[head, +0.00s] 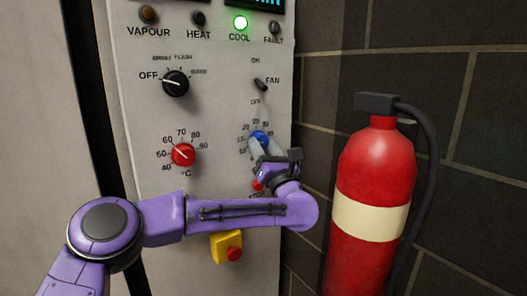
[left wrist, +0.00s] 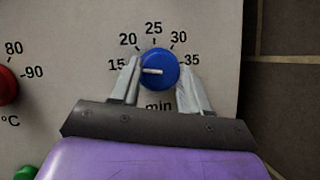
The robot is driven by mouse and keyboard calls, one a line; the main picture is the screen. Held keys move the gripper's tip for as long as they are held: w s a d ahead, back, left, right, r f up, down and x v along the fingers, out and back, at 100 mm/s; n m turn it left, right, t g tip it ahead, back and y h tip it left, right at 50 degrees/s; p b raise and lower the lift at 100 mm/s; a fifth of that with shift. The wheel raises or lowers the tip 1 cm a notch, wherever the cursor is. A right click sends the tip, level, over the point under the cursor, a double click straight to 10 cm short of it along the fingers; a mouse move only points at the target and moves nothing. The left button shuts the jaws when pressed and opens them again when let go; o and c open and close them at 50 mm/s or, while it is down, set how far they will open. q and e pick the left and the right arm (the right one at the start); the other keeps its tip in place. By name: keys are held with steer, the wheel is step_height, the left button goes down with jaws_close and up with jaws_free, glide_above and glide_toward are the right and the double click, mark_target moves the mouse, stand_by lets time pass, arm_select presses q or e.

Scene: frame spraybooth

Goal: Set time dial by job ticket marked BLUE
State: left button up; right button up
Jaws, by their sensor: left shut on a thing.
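The blue time dial (head: 259,137) is on the right of the pale control panel, with numbers around it. In the left wrist view the blue dial (left wrist: 160,62) has a white pointer line that points left, roughly toward 15. The marks there read 15, 20, 25, 30 and 35, with "min" below. My left gripper (head: 261,150) is shut on the blue dial, with one pale finger on each side in the left wrist view (left wrist: 159,74). In the head view the gripper hides the dial's lower part. No job ticket shows. My right gripper is out of view.
A red °C dial (head: 183,155) is left of the blue dial. A black mode knob (head: 176,84) and fan switch (head: 261,85) are above. A yellow box with a red button (head: 228,247) is below. A fire extinguisher (head: 374,180) stands at the right. The COOL lamp (head: 240,22) glows green.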

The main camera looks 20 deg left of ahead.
arm_select(q)
steer(key=o, duration=1.1)
steer(key=shift+c, duration=0.2)
steer(key=b+v, duration=0.3)
steer(key=v, duration=0.7)
steer(key=shift+d, duration=0.2)
steer(key=shift+s+f, duration=0.1)
steer(key=shift+f, duration=0.05)
